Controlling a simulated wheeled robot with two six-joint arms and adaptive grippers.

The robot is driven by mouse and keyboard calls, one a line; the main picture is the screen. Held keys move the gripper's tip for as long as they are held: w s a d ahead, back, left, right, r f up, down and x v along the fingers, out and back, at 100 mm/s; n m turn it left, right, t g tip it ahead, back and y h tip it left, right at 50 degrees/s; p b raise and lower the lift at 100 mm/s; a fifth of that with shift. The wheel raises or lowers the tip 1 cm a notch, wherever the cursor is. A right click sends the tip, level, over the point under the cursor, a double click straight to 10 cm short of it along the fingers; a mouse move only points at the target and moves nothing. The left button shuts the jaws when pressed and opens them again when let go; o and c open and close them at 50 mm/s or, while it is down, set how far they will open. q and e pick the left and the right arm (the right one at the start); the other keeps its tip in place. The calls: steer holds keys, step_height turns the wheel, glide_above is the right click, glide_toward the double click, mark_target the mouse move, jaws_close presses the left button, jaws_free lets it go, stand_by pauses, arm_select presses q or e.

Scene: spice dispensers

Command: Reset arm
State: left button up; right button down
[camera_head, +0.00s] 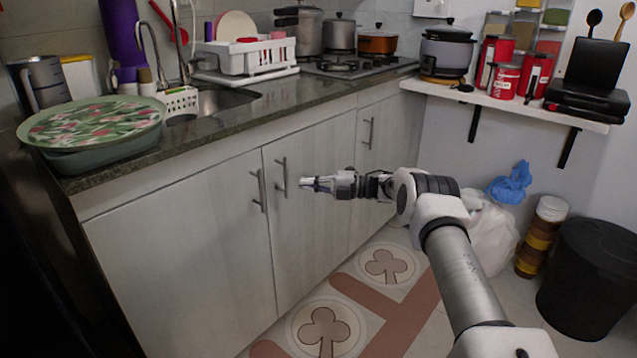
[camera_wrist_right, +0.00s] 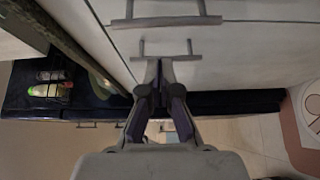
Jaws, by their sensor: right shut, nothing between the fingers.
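My right gripper (camera_head: 318,184) is held out in front of the cabinet doors in the head view, pointing left, with no object in it. In the right wrist view the fingers of my right gripper (camera_wrist_right: 160,78) meet at their tips, shut and empty. A metal door handle (camera_head: 280,177) is close to the gripper in the head view. Handles (camera_wrist_right: 165,50) also show beyond the fingertips in the right wrist view; I cannot tell the exact gap. My left gripper is in neither view.
The counter (camera_head: 225,122) above the cabinets holds a green patterned tray (camera_head: 95,122), a dish rack (camera_head: 245,58) and pots. A wall shelf (camera_head: 510,103) at right carries a cooker (camera_head: 446,52) and spice containers. A black bin (camera_head: 590,280) and white bag (camera_head: 492,238) stand on the floor.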

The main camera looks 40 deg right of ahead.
steer(key=shift+s+d+r+b, duration=0.1)
steer(key=shift+s+d+b, duration=0.05)
steer(key=shift+d, duration=0.55)
steer(key=shift+s+d+r+b, duration=0.1)
steer(key=shift+s+d+b, duration=0.05)
steer(key=shift+d, duration=0.55)
